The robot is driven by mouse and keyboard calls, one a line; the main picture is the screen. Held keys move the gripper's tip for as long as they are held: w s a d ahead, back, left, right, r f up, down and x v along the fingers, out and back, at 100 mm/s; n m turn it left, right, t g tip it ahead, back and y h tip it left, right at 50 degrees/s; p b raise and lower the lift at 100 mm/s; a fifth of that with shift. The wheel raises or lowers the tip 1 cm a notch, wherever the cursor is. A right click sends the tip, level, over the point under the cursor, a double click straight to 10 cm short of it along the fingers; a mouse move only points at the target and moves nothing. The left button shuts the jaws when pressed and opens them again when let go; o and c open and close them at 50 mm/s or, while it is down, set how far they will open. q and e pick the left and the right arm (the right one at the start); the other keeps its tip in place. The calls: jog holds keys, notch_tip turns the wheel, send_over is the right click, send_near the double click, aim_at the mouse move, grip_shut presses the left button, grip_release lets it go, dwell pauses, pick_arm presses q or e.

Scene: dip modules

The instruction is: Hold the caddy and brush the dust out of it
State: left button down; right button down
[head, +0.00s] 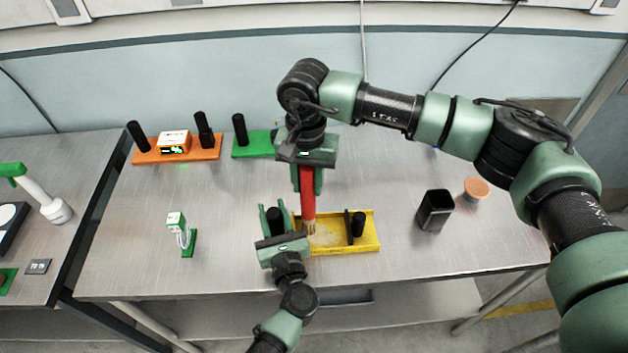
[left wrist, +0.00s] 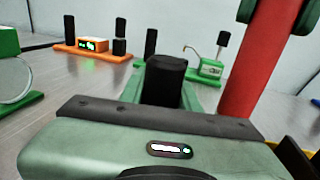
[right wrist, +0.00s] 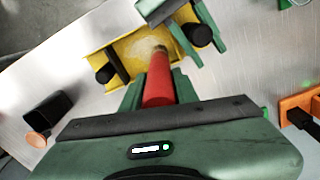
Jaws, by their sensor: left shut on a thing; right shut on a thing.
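The yellow caddy (head: 366,243) sits on the metal table, with a black post (head: 358,224) at its right and another black post (head: 274,219) at its left. Pale dust (head: 328,236) lies on its floor. My left gripper (head: 273,222) is shut on the left post; the caddy also shows in the right wrist view (right wrist: 128,45). My right gripper (head: 307,182) is shut on the red handle of the brush (head: 308,202), which points down with its bristles at the caddy's dusty floor. The red handle also shows in the right wrist view (right wrist: 158,82). Whether the bristles touch the floor is unclear.
A black bin (head: 435,210) and an orange round thing (head: 476,188) stand right of the caddy. An orange module (head: 176,150) and a green module (head: 252,145) are at the back. A small green-white stand (head: 183,235) is at the left.

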jog(key=shift+s+a+f, duration=0.1)
jog(key=shift+a, duration=0.45)
jog(key=shift+d, duration=0.1)
jog(key=shift+d, duration=0.1)
jog(key=shift+d+r, duration=0.3)
jog(key=shift+d, duration=0.6)
jog(key=shift+s+d, duration=0.8)
jog(key=shift+d, duration=2.05)
jog(key=a, duration=0.7)
jog(key=shift+a+f, duration=0.25)
jog(key=shift+a, duration=0.15)
